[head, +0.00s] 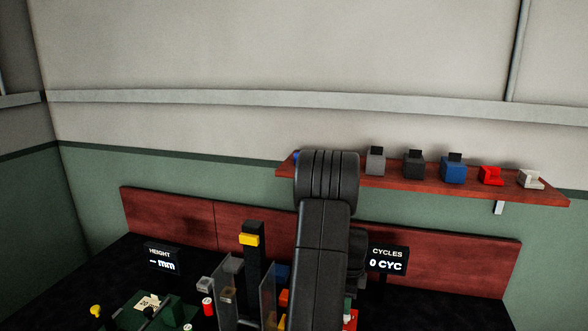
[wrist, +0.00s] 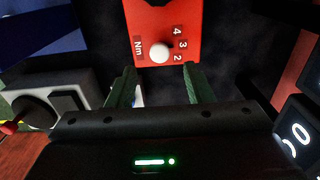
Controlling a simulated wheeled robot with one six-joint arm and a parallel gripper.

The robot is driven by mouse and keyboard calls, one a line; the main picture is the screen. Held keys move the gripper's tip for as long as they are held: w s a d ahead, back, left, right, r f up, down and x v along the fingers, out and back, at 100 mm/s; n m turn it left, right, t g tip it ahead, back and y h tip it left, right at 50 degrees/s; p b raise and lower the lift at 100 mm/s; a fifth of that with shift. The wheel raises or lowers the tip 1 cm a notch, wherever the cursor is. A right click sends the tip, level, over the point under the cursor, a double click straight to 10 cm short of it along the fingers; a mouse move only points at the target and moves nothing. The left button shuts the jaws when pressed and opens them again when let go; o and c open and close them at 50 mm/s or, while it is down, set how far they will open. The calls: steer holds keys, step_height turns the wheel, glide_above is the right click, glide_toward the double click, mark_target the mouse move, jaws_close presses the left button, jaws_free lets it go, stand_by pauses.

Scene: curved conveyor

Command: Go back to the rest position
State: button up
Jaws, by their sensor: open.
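My gripper (wrist: 159,70) shows in the wrist view with its two green fingers spread apart and nothing visible between them. A red plate (wrist: 160,15) marked "Nm" and 2, 3, 4, with a white round knob (wrist: 159,53), lies beyond the fingertips. I cannot tell whether the fingers touch it. In the head view my dark arm stands upright in the middle and bends over at the top. The gripper itself is hidden there.
A red-brown shelf (head: 550,191) on the wall carries several coloured blocks. A height display (head: 162,258) and a cycles display (head: 387,260) stand on the black bench (head: 455,308). A post with a yellow block (head: 249,240) and clear upright panels (head: 268,290) crowd my arm's left side.

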step_height(320, 180, up, 8)
steer(key=r+p, duration=0.1)
steer(key=p, duration=0.3)
step_height(320, 180, down, 15)
steer(key=b, duration=0.8)
steer(key=shift+r, duration=0.15)
steer(key=shift+r+n+p, duration=0.2)
steer(key=shift+n+p, duration=0.1)
steer(key=shift+p, duration=0.15)
steer(key=shift+r+n+p, duration=0.1)
steer(key=shift+n+p, duration=0.55)
steer(key=shift+n, duration=0.05)
steer(key=n+p, duration=0.3)
steer(key=n, duration=0.1)
steer(key=shift+p, duration=0.4)
steer(key=n+p, duration=0.2)
steer(key=p, duration=0.1)
steer(key=shift+n, duration=0.4)
steer(key=shift+w+r, duration=0.1)
steer(key=shift+r, duration=0.2)
step_height(320, 180, up, 10)
steer(key=b, duration=0.2)
steer(key=shift+b, duration=0.3)
steer(key=shift+f, duration=0.1)
